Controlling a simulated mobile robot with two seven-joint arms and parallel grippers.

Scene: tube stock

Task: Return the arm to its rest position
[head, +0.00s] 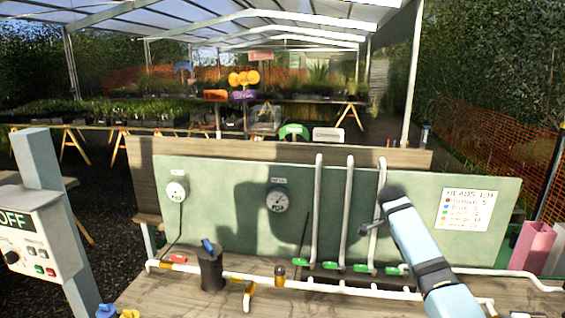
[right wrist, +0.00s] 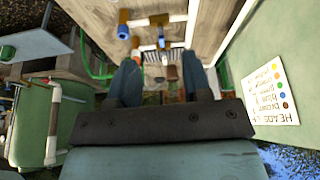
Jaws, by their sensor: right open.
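My right arm, pale blue with dark bands (head: 418,243), comes in from the lower right of the head view and rises in front of the green panel. Its dark upper end overlaps the white pipes; I cannot make out the fingers there. In the right wrist view my right gripper (right wrist: 160,78) is open, its two dark fingers apart with nothing held between them. Pipework and wooden boards show beyond the fingers. My left arm and gripper are not in view.
The green panel (head: 235,220) carries two gauges, upright white pipes (head: 317,210) and a label card (head: 466,210). A wooden bench (head: 190,295) in front holds low pipes, valves and a dark cylinder (head: 211,268). A control box reading OFF (head: 38,235) stands left.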

